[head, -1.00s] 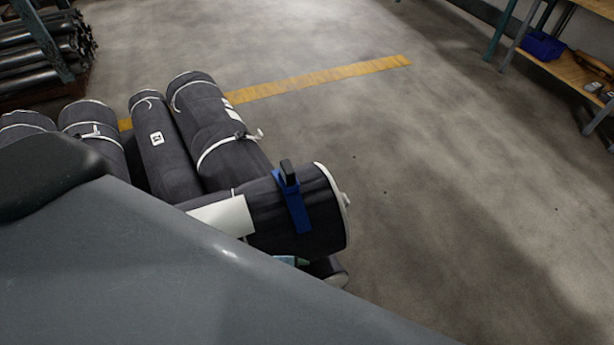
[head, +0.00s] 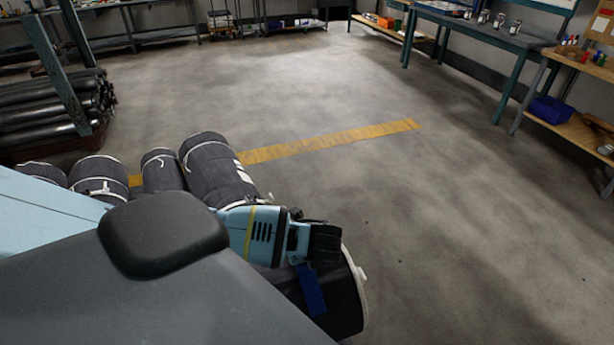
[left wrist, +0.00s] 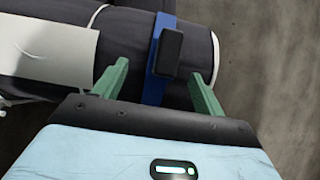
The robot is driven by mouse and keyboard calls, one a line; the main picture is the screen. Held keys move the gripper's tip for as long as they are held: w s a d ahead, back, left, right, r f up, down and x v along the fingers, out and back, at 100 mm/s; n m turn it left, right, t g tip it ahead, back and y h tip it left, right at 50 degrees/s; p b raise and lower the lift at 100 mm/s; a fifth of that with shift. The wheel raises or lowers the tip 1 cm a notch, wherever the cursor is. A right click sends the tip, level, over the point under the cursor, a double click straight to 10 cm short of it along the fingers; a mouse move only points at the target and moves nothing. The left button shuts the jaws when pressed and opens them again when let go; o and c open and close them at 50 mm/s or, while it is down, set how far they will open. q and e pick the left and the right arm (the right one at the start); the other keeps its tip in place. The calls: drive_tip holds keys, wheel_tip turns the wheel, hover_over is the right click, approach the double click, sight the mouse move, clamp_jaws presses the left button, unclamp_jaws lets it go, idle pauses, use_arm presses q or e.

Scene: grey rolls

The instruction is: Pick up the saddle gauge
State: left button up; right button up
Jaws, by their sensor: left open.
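The saddle gauge is a blue band with a black handle block, sitting over a dark grey roll (head: 345,298). In the head view only its lower blue part (head: 311,290) shows; my left gripper (head: 325,243) hides the rest. In the left wrist view the gauge's black handle (left wrist: 170,52) stands between the two green fingers of my left gripper (left wrist: 160,85), with a gap on each side. The left gripper is open. My right gripper is not in view.
Several other dark rolls (head: 215,170) lie side by side to the left. A white label (left wrist: 45,45) is on the gauge's roll. Dark pipes (head: 55,110) are racked at far left. Workbenches (head: 480,28) line the back right. The concrete floor right of the rolls is clear.

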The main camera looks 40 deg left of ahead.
use_arm(q)
drive_tip(key=shift+x, duration=1.35)
drive_tip(key=shift+w+d+b+x, duration=0.15)
drive_tip(key=shift+b+x, duration=0.2)
drive_tip(key=shift+x, duration=0.8)
drive_tip(key=shift+w+d+b+x, duration=0.1)
drive_tip(key=shift+b+x, duration=0.2)
drive_tip(key=shift+x, duration=0.85)
drive_tip(key=shift+w+a+f, duration=0.1)
drive_tip(key=shift+a+f, duration=0.1)
drive_tip(key=shift+f, duration=0.1)
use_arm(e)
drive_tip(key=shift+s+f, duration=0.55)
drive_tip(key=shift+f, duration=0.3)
